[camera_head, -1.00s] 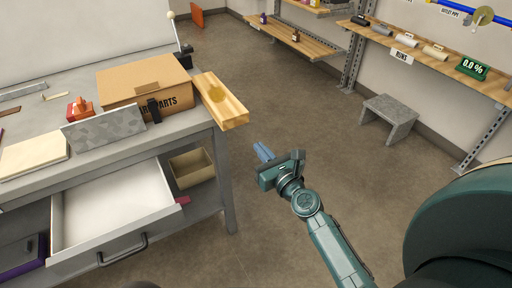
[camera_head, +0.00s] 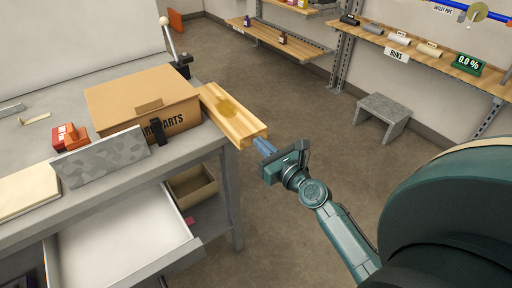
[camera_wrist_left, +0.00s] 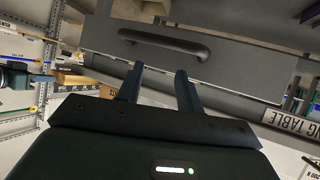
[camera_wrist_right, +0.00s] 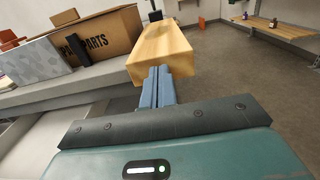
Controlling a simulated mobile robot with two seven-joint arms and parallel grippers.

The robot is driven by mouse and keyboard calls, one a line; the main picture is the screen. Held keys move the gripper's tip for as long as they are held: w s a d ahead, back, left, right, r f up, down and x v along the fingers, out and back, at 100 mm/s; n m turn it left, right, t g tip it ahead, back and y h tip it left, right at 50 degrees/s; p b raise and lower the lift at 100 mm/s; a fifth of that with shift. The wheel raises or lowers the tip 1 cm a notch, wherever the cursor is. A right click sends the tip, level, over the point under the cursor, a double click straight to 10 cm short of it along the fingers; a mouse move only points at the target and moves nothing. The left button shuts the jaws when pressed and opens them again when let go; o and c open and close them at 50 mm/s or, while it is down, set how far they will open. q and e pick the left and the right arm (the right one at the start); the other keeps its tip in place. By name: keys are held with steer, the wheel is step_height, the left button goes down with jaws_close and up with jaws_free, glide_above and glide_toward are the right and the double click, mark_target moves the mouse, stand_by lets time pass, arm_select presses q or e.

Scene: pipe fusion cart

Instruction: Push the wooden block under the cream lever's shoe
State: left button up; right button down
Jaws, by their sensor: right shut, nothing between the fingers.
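The wooden block (camera_head: 232,112), long and pale with a brown stain on top, lies along the right end of the workbench, its near end jutting past the edge. The cream lever (camera_head: 165,22) has a cream ball on a metal rod and a dark base (camera_head: 181,64) beyond the block's far end. Its shoe is too small to make out. My right gripper (camera_head: 263,146) is shut and empty, its blue tips at the block's near end. In the right wrist view the tips (camera_wrist_right: 160,72) overlap the end face; contact is unclear. My left gripper (camera_wrist_left: 157,80) is open and empty, facing a grey drawer front.
A cardboard parts box (camera_head: 125,88) stands directly left of the block. A grey speckled plate (camera_head: 104,160) and red items (camera_head: 68,136) are further left. An open drawer (camera_head: 120,238) juts out below. A grey stool (camera_head: 382,117) stands on open floor to the right.

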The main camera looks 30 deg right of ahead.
mark_target(243, 127)
arm_select(q)
steer(key=shift+w+a, duration=0.25)
steer(key=shift+w, duration=0.2)
arm_select(e)
steer(key=shift+w, duration=0.4)
arm_select(q)
steer(key=shift+s, duration=0.1)
arm_select(e)
steer(key=w, duration=0.5)
steer(key=w+p, duration=0.1)
steer(key=w, duration=0.2)
steer(key=shift+w+a, duration=0.2)
steer(key=shift+a, duration=0.15)
arm_select(q)
steer(key=shift+r, duration=0.2)
